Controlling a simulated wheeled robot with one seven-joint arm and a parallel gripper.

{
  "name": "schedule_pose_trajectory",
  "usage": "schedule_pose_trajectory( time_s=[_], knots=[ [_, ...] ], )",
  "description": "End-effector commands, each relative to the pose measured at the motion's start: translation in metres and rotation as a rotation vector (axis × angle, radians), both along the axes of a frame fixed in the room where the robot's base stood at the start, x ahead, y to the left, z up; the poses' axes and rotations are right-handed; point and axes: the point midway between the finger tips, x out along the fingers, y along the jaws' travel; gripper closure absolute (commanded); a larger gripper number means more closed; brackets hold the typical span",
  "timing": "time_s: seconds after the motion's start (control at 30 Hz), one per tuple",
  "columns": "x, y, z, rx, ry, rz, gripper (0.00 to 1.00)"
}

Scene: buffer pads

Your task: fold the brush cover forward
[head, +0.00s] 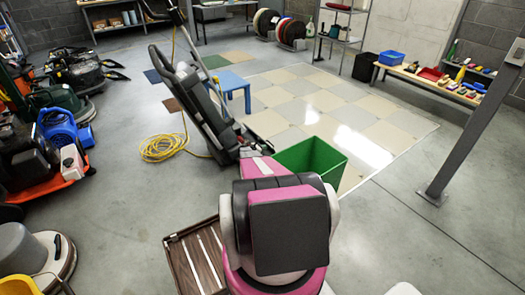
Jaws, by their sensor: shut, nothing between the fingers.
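A dark upright floor machine (200,105) with a long handle stands tilted back ahead of me, left of centre. Its low end (228,148) lies near the green bin. I cannot clearly make out the brush cover at this size; part of the low end may be hidden behind my pink arm. My arm's pink, white and black links fill the lower middle of the view. My gripper does not show; it may be hidden behind these links.
A green bin (312,160) stands right of the machine, a blue stool (231,84) behind it. A yellow cable (163,147) lies coiled to its left. A brown slatted tray (197,258) is beside my arm. Several machines line the left. The right floor is open, with a grey post (470,110).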

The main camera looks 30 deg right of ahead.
Motion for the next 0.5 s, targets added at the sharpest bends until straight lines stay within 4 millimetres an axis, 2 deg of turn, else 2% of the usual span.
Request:
schedule_pose_trajectory(
  time_s=[0.3, 0.5],
  knots=[
    [0.0, -0.002, 0.001, 0.012, 0.0, -0.001, 1.0],
    [0.001, -0.019, 0.004, 0.135, 0.008, -0.003, 1.0]
  ],
)
